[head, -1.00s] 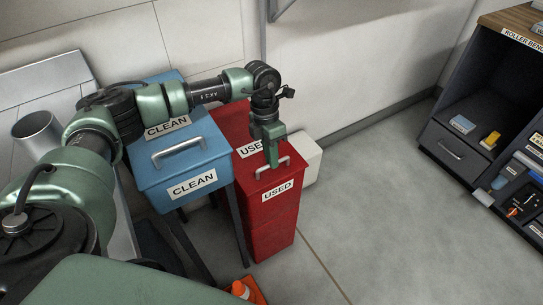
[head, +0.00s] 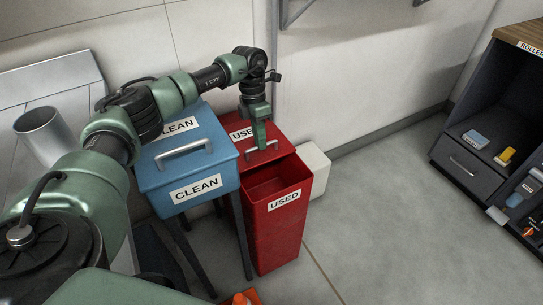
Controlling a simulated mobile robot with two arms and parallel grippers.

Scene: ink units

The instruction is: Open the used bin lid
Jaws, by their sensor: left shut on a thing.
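The red used bin (head: 277,230) stands on the floor to the right of the blue clean bin, with a white USED label on its front. Its red lid (head: 276,133) is partly raised and slid back, and a dark gap into the bin's inside shows at the front. My left gripper (head: 262,146) points down and is shut on the lid's pale handle (head: 271,148) near the lid's front edge. The gripper hides part of the lid's own USED label. My right gripper is not in view.
The blue clean bin (head: 168,175) stands close on the left on dark legs, its lid shut. A white box (head: 314,168) is just behind the used bin at right. A dark shelf unit stands far right. Open floor (head: 385,215) lies between.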

